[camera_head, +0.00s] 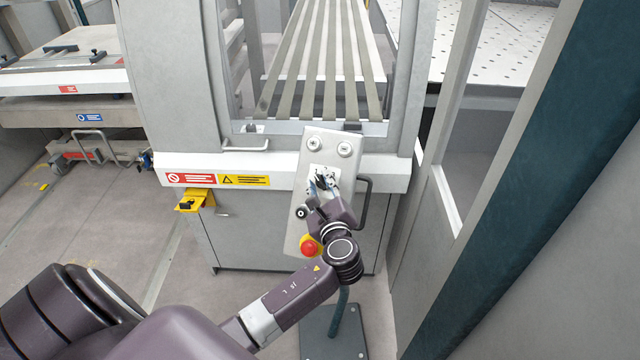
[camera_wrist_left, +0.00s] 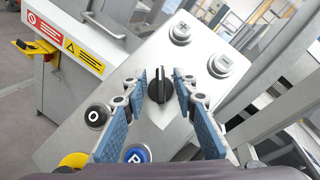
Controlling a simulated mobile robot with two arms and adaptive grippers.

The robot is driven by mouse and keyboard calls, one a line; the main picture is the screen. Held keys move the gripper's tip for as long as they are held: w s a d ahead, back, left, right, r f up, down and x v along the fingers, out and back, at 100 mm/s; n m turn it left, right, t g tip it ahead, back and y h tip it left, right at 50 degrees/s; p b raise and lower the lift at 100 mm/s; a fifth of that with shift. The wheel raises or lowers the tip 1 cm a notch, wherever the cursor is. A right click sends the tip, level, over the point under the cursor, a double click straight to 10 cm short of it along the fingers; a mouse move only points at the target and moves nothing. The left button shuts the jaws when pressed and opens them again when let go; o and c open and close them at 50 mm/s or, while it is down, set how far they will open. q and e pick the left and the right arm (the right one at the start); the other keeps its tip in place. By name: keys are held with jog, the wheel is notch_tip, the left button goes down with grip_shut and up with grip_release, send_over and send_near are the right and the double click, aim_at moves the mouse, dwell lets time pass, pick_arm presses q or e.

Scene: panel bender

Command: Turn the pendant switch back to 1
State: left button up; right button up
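The pendant (camera_head: 320,140) is a light grey control box on a dark stand. Its black rotary switch (camera_wrist_left: 160,90) sits on a pale square plate in the middle of its face, and the knob's ridge runs roughly upright in the left wrist view. My left gripper (camera_head: 323,184) is in front of the pendant. In the left wrist view its blue-padded fingers (camera_wrist_left: 160,92) are open, one on each side of the knob, with gaps showing. Position marks on the plate are not readable. My right gripper is not in view.
A dark handle (camera_head: 368,203) borders the pendant's right side. The machine's front (camera_head: 285,225) stands behind.

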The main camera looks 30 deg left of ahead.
pick_arm(q)
jog(key=v, duration=1.2)
